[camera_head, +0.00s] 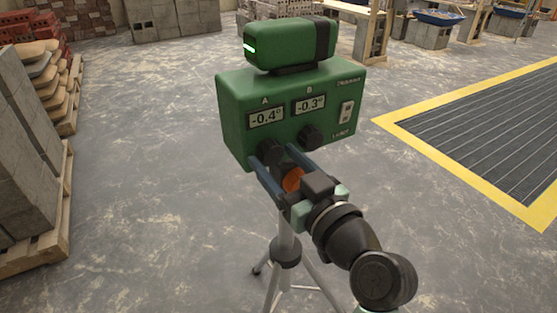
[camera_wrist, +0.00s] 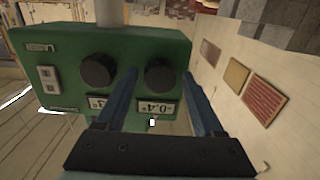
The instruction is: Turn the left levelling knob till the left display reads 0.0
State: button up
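The green levelling instrument (camera_head: 232,135) stands on a tripod (camera_head: 286,250). Its left display, A (camera_head: 266,117), reads -0.4°, and its right display, B (camera_head: 309,104), reads -0.3°. The dark left knob (camera_head: 268,149) is below display A, and the right knob (camera_head: 310,137) is below display B. The wrist view is upside down; there the left knob (camera_wrist: 160,76) lies between the fingertips. My gripper (camera_head: 273,157) is open, its blue fingers either side of the left knob with gaps showing. I cannot tell how deep the tips reach past the knob's face.
A green unit with a lit slit (camera_head: 285,46) sits on top of the instrument. A switch (camera_head: 346,112) is at its right side. Blocks on a pallet (camera_head: 25,170) stand at the left. A yellow-edged grating (camera_head: 490,130) lies at the right. The floor around the tripod is clear.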

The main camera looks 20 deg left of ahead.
grip_shut()
jog(key=shift+m, duration=0.4)
jog(key=m+p, duration=0.3)
jog(key=m, duration=0.2)
jog(key=shift+r+p, duration=0.15)
jog(key=shift+p, duration=0.25)
jog(key=m+p, duration=0.3)
jog(key=m, duration=0.1)
jog(key=shift+s+m, duration=0.1)
jog(key=shift+m, duration=0.9)
jog(key=shift+p, duration=0.3)
jog(key=shift+o, duration=1.3)
grip_release()
